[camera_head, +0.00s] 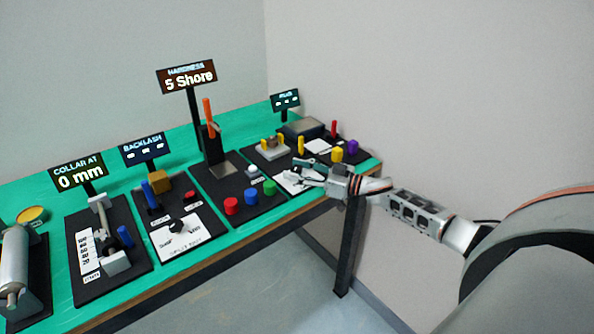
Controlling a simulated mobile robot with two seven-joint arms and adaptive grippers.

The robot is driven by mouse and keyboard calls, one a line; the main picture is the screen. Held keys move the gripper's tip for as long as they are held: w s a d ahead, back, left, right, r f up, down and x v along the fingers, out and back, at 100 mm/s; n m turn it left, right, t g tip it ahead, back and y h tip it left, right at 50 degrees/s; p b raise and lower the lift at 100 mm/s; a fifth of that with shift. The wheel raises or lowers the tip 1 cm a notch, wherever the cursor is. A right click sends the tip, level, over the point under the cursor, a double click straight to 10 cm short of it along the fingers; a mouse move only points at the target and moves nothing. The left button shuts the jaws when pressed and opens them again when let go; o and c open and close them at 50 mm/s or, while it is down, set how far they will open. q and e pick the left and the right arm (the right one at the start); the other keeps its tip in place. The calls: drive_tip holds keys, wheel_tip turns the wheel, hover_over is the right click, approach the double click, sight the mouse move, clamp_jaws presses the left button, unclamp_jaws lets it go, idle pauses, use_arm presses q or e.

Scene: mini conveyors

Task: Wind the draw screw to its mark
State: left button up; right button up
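A station whose sign (81,178) reads "COLLAR AT 0 mm" stands at the left of the bench; I take it to be the draw screw. My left gripper is out of view.
The green bench (21,282) carries several other stations in a row. A tall tester with an orange lever (208,111) and coloured buttons stands mid-bench. A metal roller (14,265) stands at the far left. Floor before the bench is clear.

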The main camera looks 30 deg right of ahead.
drive_tip(key=v, duration=1.2)
idle(0.3)
